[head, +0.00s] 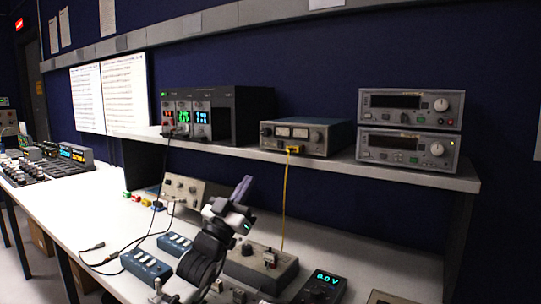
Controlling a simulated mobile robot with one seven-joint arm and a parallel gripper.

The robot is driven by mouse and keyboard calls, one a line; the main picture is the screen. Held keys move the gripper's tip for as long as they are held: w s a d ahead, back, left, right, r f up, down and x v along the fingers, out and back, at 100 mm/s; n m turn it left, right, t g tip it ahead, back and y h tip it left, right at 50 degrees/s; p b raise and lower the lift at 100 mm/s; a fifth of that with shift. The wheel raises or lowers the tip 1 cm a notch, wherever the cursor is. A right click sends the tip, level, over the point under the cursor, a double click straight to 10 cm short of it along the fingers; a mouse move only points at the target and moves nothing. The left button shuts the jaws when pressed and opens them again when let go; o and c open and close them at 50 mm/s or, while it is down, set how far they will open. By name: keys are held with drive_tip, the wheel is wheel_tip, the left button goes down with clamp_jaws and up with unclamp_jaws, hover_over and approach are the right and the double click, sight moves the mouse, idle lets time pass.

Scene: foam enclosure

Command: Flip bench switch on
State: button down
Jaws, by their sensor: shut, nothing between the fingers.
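A low grey box (285,272) on the bench carries a black knob (247,249) and a small lever-like switch (270,258) with a red mark. The switch is too small to tell whether it is on or off. My gripper (246,180) is shut and empty. It is raised above the bench, behind and to the left of the switch in the picture, and apart from it. My arm hides the left part of the box.
A yellow cable (285,205) hangs from a meter unit (305,136) on the shelf (400,175) towards the box. Blue switch boxes (147,265) and black leads stand left of my arm. A black display (324,285) reading 0.0 V lies right. Bare bench (345,250) shows behind it.

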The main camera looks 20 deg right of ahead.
sight(279, 143)
drive_tip(key=shift+r, duration=0.1)
drive_tip(key=p+x, duration=0.1)
drive_tip(key=x, duration=0.3)
drive_tip(key=f+p+x, duration=0.1)
drive_tip(key=p+x, duration=0.1)
drive_tip(key=x, duration=0.2)
drive_tip(key=d+p+x, duration=0.1)
drive_tip(key=p+x, duration=0.1)
drive_tip(key=x, duration=0.2)
drive_tip(key=shift+w+f, duration=0.2)
drive_tip(key=shift+w, duration=0.1)
drive_tip(key=shift+w+d+f+p, duration=0.2)
drive_tip(key=shift+w+d+p, duration=0.15)
drive_tip(key=shift+d+p, duration=0.1)
drive_tip(key=shift+f, duration=0.1)
